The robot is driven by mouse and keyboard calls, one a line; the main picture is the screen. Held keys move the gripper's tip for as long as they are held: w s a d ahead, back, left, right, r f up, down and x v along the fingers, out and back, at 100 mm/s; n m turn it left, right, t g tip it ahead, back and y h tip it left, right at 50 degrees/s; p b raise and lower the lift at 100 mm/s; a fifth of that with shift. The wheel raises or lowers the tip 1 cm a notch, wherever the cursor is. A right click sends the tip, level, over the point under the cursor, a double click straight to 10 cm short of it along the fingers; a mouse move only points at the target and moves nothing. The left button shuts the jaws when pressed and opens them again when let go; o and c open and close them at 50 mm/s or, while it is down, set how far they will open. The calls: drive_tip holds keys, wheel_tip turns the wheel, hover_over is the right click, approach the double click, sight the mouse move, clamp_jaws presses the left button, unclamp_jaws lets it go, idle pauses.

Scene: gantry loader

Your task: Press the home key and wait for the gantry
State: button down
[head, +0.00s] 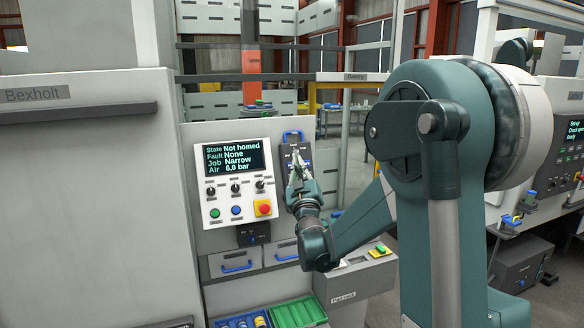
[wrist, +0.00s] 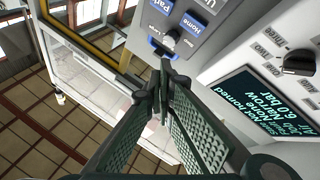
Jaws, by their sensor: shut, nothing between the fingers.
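The grey key box (head: 306,153) hangs right of the display, with a blue loop at its top edge. The display (head: 234,158) reads "State Not homed", "Fault None".
The control panel (head: 221,214) has knobs, buttons and a red stop button (head: 263,208). Drawers (head: 236,265), a green tray (head: 298,313) and a grey box (head: 352,280) lie below. A yellow frame marked "Gantry" (head: 355,77) stands behind. My arm blocks much of the right side.

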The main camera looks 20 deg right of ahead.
drive_tip(key=w+f+b, duration=0.1)
drive_tip(key=w+f, duration=0.1)
drive_tip(key=w, duration=0.4)
drive_tip(key=shift+w+f, duration=0.15)
drive_tip(key=shift+w, duration=0.05)
drive_tip(key=shift+w+f+b, duration=0.1)
drive_tip(key=shift+b, duration=0.2)
idle(1.3)
drive_tip(key=shift+w+f, duration=0.1)
drive_tip(key=shift+w, duration=0.15)
drive_tip(key=shift+w+f+b, duration=0.1)
drive_tip(key=shift+w+b, duration=0.2)
drive_tip(key=shift+w, duration=0.1)
idle(0.9)
drive_tip(key=shift+s, duration=0.1)
idle(0.4)
drive_tip(key=shift+s+r, duration=0.25)
drive_tip(key=shift+s, duration=0.4)
drive_tip(key=shift+s+r, duration=0.1)
drive_tip(key=shift+s, duration=0.05)
drive_tip(key=shift+s+r, duration=0.25)
drive_tip(key=shift+s, duration=0.5)
drive_tip(key=shift+s+r, duration=0.3)
drive_tip(key=shift+s, duration=0.4)
drive_tip(key=shift+s+r, duration=0.25)
drive_tip(key=shift+s, duration=0.5)
